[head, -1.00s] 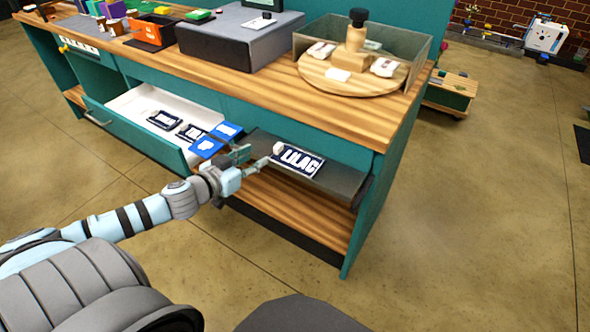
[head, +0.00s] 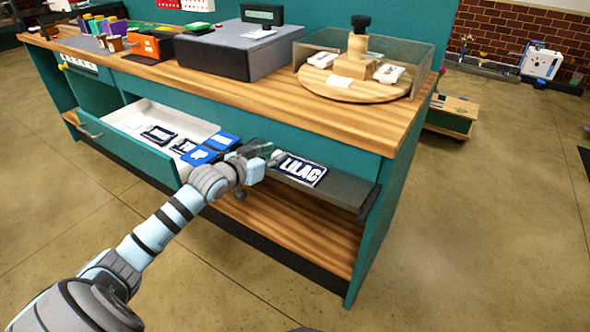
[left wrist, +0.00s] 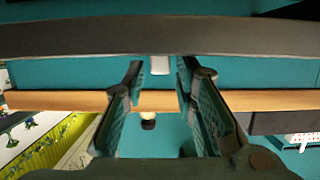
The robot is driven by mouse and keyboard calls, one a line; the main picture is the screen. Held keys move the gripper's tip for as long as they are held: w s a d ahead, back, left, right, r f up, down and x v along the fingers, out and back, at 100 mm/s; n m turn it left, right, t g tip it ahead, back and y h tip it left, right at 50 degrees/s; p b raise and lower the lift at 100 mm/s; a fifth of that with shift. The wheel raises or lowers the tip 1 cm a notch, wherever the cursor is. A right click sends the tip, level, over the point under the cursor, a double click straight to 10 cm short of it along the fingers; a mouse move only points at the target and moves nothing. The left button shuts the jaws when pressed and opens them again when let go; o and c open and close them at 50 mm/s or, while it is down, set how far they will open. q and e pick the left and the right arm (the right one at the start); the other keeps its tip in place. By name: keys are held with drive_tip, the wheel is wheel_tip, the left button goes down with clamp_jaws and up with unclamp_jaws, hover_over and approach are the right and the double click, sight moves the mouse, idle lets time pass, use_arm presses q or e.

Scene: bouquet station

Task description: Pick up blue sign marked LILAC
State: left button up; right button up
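The blue sign marked LILAC (head: 301,169), dark blue with white letters, lies on the grey pull-out shelf (head: 335,191) at the right of the counter. A small white block shows at its left end, partly behind my gripper. My left gripper (head: 268,154) is at that end of the sign. In the left wrist view, its two fingers (left wrist: 160,75) stand apart, with a small white block (left wrist: 160,65) beyond and between them against a dark edge. I see no contact. My right gripper is not in view.
An open white drawer (head: 150,108) left of the shelf holds several blue and dark signs. A round wooden stand (head: 352,88) and a grey box (head: 240,52) stand on the counter above.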

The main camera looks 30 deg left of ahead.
use_arm(q)
clamp_jaws()
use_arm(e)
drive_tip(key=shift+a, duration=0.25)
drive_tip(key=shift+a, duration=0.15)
